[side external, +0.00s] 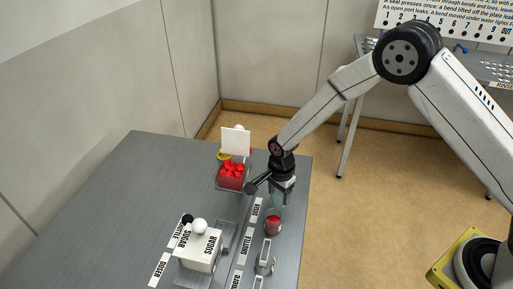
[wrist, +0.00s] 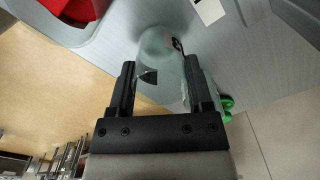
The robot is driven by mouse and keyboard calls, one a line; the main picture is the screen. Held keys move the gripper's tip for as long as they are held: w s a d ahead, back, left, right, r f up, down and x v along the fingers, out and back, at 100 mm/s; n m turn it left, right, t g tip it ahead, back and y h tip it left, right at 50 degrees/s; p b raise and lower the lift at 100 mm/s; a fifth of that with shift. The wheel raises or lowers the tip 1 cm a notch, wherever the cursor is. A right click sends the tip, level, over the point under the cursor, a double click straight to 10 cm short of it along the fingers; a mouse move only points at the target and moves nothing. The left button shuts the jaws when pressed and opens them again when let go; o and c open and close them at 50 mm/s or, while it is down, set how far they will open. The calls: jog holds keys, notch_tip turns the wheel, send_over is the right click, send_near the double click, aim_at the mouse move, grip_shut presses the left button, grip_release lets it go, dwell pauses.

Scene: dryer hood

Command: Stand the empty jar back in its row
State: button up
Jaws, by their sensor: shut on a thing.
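My gripper (side external: 281,186) is over the right part of the grey table. In the wrist view its two black fingers (wrist: 160,68) stand on either side of a pale, see-through jar (wrist: 157,48) and are shut on it. The jar looks empty. In the side view the jar (side external: 276,200) shows only faintly below the fingers. A red-filled jar or cup (side external: 273,225) is just below it in that picture; I cannot tell whether they touch. Labelled strips and small holders (side external: 265,257) run along the table's right edge.
The table's right edge is close. The left tabletop (side external: 125,190) is clear.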

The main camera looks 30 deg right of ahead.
jog(key=shift+f, duration=0.1)
jog(key=o, duration=1.3)
notch_tip(320, 180, up, 12)
jog(key=shift+r, duration=0.15)
dwell(0.4)
jog(key=shift+s+d+r+n+t, duration=0.45)
jog(key=shift+s+d+r+n, duration=0.2)
jog(key=shift+s+d+n, duration=1.75)
jog(key=shift+s+d+r+n+t, duration=0.55)
jog(key=shift+s+d+n, duration=1)
jog(key=shift+s+n, duration=1.6)
jog(key=shift+s+d+r+n+t, duration=0.3)
jog(key=shift+s+d+r+n, duration=0.5)
jog(key=shift+s+d+n, duration=1.9)
